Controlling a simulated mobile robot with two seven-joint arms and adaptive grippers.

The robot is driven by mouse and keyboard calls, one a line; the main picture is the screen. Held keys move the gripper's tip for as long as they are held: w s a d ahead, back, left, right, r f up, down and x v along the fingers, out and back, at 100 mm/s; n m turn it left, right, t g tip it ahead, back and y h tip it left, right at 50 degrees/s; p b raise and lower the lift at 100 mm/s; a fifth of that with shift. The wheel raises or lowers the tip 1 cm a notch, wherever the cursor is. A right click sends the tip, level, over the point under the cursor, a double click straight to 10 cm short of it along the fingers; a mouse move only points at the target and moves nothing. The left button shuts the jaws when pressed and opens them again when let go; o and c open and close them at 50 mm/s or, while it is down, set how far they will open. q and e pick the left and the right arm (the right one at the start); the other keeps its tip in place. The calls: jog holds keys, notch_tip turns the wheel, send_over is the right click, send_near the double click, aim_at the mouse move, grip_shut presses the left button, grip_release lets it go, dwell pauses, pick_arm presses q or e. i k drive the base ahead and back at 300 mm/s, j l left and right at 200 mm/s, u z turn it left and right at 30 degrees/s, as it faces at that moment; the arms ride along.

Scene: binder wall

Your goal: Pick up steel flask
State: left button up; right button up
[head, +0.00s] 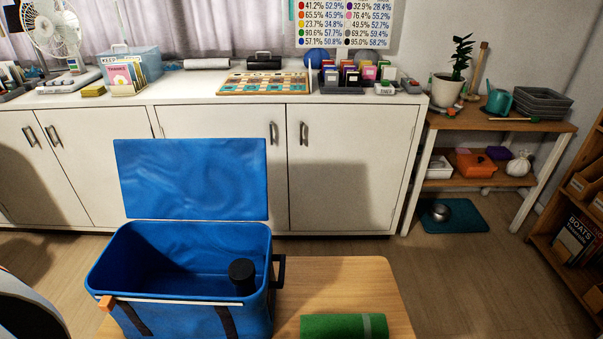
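An open blue cooler box (105,262) stands on a low wooden table, its lid (190,178) raised at the back. A dark cylinder (242,272) stands upright inside it, near the right wall. It looks like the cap and upper part of a flask; its lower part is hidden, and I see no bare steel on it, so I cannot tell if it is the steel flask. Neither of my grippers is in view.
A rolled green mat (340,326) lies on the wooden table (365,280), right of the cooler. White cabinets (350,165) stand behind. At right, a wooden shelf (500,122) holds a plant and trays. A round metal pot (440,211) sits on a teal mat below. The floor between is clear.

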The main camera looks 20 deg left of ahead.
aim_at(250, 289)
jog(key=u, duration=1.15)
